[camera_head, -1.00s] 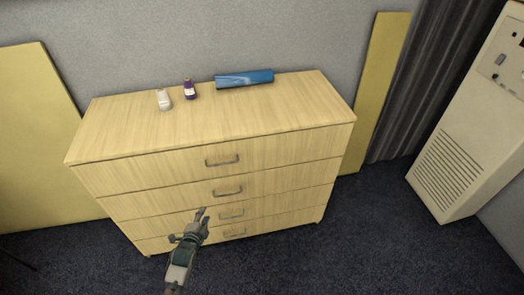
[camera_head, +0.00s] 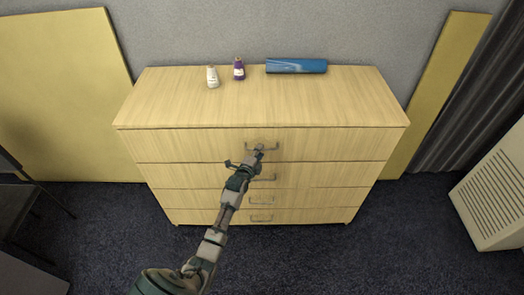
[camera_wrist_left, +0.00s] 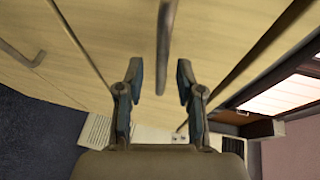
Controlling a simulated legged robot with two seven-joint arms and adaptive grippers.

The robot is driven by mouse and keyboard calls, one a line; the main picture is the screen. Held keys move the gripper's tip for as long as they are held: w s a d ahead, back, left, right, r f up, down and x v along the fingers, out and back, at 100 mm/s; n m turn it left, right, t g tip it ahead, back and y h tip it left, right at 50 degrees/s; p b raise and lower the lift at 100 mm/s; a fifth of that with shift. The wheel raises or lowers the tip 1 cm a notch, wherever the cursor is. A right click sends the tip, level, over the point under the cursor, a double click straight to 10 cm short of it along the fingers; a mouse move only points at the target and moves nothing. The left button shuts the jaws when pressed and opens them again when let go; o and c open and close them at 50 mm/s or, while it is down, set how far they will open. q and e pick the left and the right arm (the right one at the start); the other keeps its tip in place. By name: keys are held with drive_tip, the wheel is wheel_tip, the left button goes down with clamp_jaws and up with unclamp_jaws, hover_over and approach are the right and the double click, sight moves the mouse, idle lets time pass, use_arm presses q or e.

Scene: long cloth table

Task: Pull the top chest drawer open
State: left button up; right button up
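A light wooden chest (camera_head: 331,143) with several drawers stands against the wall. Its top drawer (camera_head: 200,145) looks closed, its front level with those below. The top drawer's grey bar handle (camera_head: 274,143) is at the middle of that front. My left gripper (camera_head: 258,150) is at this handle and partly covers it. In the left wrist view, my left gripper (camera_wrist_left: 159,80) is open, its two fingers apart on either side of a handle bar (camera_wrist_left: 165,40), neither visibly touching it. My right gripper is not in view.
A white bottle (camera_head: 212,77), a purple bottle (camera_head: 239,69) and a blue roll (camera_head: 297,66) rest on the chest top. Lower handles (camera_head: 261,200) sit below my wrist. A pale vented unit (camera_head: 494,192) stands at right. Dark carpet (camera_head: 330,260) in front is clear.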

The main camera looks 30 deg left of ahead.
use_arm(q)
drive_tip(key=shift+x, duration=1.1)
drive_tip(key=shift+w+f, duration=0.1)
drive_tip(key=shift+w, duration=0.1)
drive_tip(key=shift+d, duration=0.25)
clamp_jaws()
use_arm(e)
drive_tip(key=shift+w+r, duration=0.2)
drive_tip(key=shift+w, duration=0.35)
use_arm(q)
drive_tip(key=shift+s, duration=0.1)
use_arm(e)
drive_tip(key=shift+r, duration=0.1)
